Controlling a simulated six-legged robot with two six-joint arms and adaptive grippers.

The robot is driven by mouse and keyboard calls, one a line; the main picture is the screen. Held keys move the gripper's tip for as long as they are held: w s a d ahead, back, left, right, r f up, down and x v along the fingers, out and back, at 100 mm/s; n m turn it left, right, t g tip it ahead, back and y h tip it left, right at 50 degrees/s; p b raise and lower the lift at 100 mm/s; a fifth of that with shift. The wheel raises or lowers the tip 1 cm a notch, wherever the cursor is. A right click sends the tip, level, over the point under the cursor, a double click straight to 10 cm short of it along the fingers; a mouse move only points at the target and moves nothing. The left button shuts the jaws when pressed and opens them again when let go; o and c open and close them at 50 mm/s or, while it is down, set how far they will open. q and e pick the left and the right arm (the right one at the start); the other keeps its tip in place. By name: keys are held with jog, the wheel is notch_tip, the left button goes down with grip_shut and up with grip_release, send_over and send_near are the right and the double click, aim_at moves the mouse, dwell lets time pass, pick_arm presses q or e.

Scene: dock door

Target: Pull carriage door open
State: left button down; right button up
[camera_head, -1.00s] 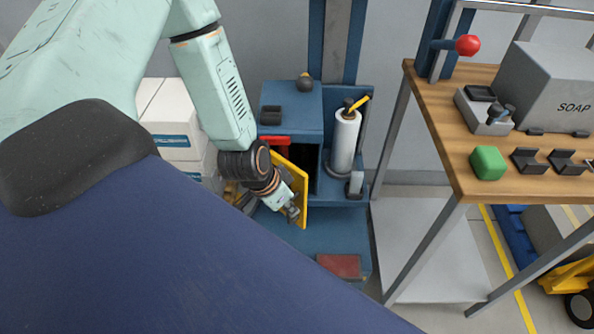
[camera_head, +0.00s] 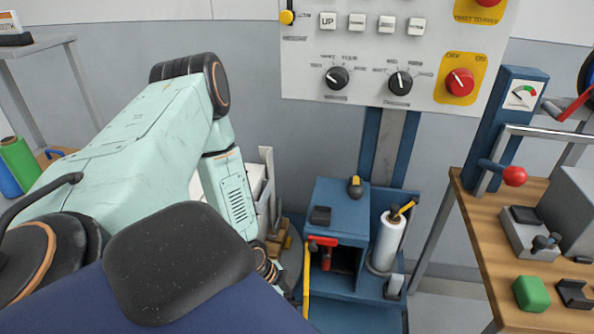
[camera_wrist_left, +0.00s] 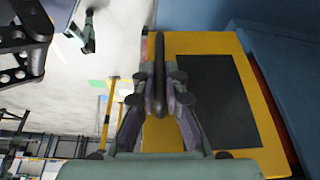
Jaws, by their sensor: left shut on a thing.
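The carriage door (camera_head: 306,280) is a yellow panel on the blue machine (camera_head: 340,208). In the head view it shows nearly edge-on, standing open, with the dark opening (camera_head: 342,259) to its right. In the left wrist view the door (camera_wrist_left: 195,44) shows its yellow face with a dark panel. My left gripper (camera_wrist_left: 158,100) is shut on the dark bar handle (camera_wrist_left: 158,75) in front of that face. My right gripper is not in view.
A red part (camera_head: 322,241) sits at the top of the opening. A white roll (camera_head: 389,240) stands to its right. A wooden-topped bench (camera_head: 487,225) with a green block (camera_head: 531,293) is at the right. A control panel (camera_head: 400,50) hangs above.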

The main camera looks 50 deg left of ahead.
pick_arm(q)
jog(key=shift+s+a, duration=0.2)
jog(key=shift+a, duration=0.1)
dwell(0.4)
jog(key=c, duration=1.4)
grip_release()
